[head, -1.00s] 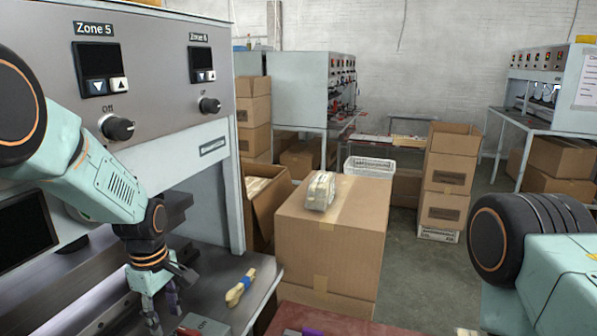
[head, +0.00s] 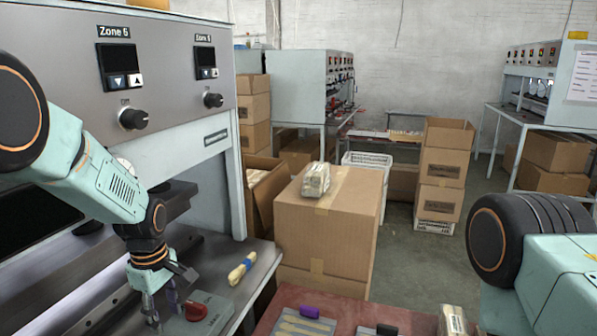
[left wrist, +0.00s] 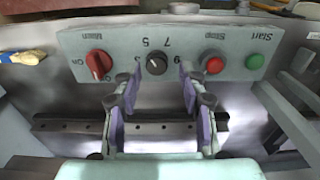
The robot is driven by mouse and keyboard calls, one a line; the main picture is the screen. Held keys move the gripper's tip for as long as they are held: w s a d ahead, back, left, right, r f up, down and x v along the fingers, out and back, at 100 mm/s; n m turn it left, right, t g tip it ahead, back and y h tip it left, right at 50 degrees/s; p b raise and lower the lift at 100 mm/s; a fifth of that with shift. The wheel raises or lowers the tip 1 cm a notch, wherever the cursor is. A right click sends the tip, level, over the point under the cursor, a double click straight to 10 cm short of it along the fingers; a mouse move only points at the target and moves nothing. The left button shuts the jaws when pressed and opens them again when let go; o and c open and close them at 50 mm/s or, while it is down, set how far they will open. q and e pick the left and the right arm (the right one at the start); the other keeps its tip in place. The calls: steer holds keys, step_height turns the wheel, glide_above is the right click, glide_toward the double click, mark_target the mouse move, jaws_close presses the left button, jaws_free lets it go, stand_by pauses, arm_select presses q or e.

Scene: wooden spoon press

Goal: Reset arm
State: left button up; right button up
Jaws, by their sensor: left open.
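My left gripper (head: 165,303) hangs at the lower left in the head view, pointing down beside the machine's control box (head: 203,322) on the metal ledge. In the left wrist view, its two purple-padded fingers (left wrist: 158,95) are apart with nothing between them. Beyond them is the control box's panel (left wrist: 170,45), with a red knob (left wrist: 98,64), a black dial (left wrist: 157,64), a red button (left wrist: 215,65) and a green button (left wrist: 255,61). My right arm shows at the right edge in the head view, but its gripper is out of view.
The press machine (head: 170,75) stands close at the left.

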arm_select(q)
steer(key=s+d+f+m, duration=0.3)
steer(key=s+f+m, duration=0.3)
steer(key=s+f, duration=1)
steer(key=s+f+m, duration=0.2)
steer(key=s+m, duration=0.5)
steer(key=s, duration=1.4)
step_height(320, 180, down, 20)
steer(key=b, duration=1.9)
steer(key=shift+w+d+m+b, duration=0.2)
steer(key=shift+d+m+b, duration=0.15)
steer(key=shift+m, duration=0.05)
arm_select(e)
step_height(320, 180, down, 20)
steer(key=shift+a+r, duration=0.2)
steer(key=shift+r, duration=0.05)
arm_select(q)
steer(key=shift+r, duration=0.15)
